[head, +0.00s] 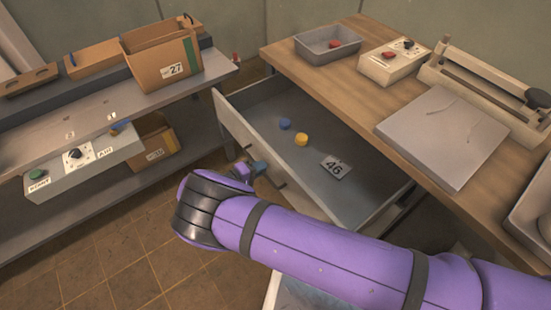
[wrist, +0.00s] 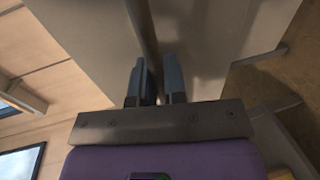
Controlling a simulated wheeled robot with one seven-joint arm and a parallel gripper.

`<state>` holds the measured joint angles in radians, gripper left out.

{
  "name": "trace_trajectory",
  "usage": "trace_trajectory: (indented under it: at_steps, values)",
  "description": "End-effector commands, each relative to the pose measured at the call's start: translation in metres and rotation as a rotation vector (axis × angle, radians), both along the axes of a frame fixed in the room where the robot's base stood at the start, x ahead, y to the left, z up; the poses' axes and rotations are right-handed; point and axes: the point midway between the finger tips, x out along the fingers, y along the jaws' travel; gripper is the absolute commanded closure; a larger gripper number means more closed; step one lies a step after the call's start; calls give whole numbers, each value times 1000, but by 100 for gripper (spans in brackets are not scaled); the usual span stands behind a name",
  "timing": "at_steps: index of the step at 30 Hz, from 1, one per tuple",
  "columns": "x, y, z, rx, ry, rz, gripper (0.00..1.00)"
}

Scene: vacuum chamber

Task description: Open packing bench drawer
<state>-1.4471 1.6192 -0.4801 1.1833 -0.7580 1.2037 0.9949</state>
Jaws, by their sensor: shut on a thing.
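The packing bench drawer (head: 372,206) is pulled well out from under the wooden bench top (head: 345,78), and its inside shows. In it lie a blue disc (head: 285,123), a yellow disc (head: 301,139) and a tag marked 46 (head: 335,167). My gripper (head: 261,169) is at the outer side of the drawer front, shut on the drawer handle. In the wrist view the two fingers (wrist: 160,76) stand either side of the handle bar (wrist: 143,25). My purple forearm hides part of the drawer front and the floor below.
On the bench top are a grey tray (head: 326,44), a control box (head: 391,64), a sealer-like device (head: 480,85) and a pale flat package (head: 443,135). A conveyor-like bench (head: 90,115) with a box marked 27 (head: 160,56) stands left. Tiled floor (head: 125,260) is clear between.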

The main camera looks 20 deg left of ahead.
Motion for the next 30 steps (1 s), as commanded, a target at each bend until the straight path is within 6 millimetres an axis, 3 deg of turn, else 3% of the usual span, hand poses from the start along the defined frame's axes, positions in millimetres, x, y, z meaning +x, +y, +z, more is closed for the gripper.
trace_trajectory:
  at_steps: [9,24,25,27,30]
  values:
    - [-29,22,-1,0,0,0,100]
    - [-34,26,-1,-1,1,0,100]
    - [-34,26,-1,-1,1,0,81]
    - [-34,26,-1,-1,1,0,65]
    - [-34,26,0,0,0,0,63]
